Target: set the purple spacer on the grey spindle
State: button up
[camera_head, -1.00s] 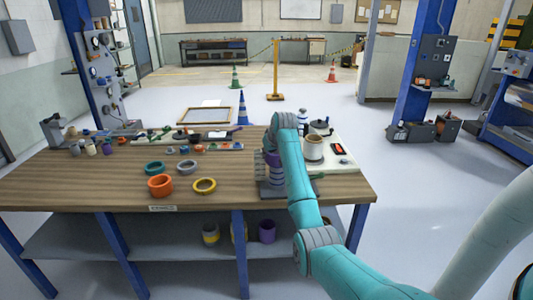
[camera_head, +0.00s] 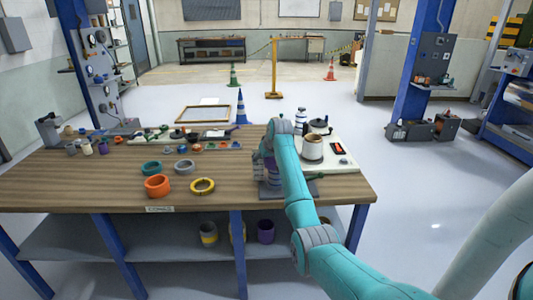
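A purple ring-shaped part (camera_head: 270,171), which looks like the purple spacer, shows beside my arm at the right part of the workbench. It appears around or directly at the grey spindle, which stands over a dark grey base plate (camera_head: 306,188). My arm covers most of the spindle, so I cannot tell how the spacer sits on it. My gripper (camera_head: 262,156) is at this spot, small and mostly hidden by my teal arm. I cannot see whether its fingers are open or touching the spacer.
On the wooden bench, an orange ring (camera_head: 157,186), a yellow ring (camera_head: 202,186), a teal ring (camera_head: 151,167) and a grey ring (camera_head: 185,167) lie left of the spindle. A white device with a pot (camera_head: 312,148) stands behind right. Bare wood (camera_head: 80,185) lies front left.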

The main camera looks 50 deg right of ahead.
jog(key=shift+g+y, duration=0.5)
jog(key=shift+g, duration=0.2)
jog(key=s+f, duration=0.1)
jog(key=f, duration=0.4)
jog(key=s+f, duration=0.1)
jog(key=f, duration=0.2)
jog(key=shift+s+a+f, duration=0.15)
jog(key=shift+s+a, duration=0.15)
jog(key=shift+a, duration=0.1)
jog(key=r, duration=0.2)
jog(key=s+r, duration=0.1)
jog(key=r, duration=0.1)
jog(key=s+r, duration=0.1)
jog(key=r, duration=0.1)
jog(key=shift+d, duration=0.25)
jog(key=shift+c, duration=0.3)
notch_tip(320, 180, up, 12)
jog(key=s+a+t, duration=0.1)
jog(key=a, duration=0.1)
jog(key=shift+s+a+h, duration=0.25)
jog(key=shift+a+h, duration=0.1)
jog(key=shift+h, duration=0.05)
jog(key=shift+r, duration=0.1)
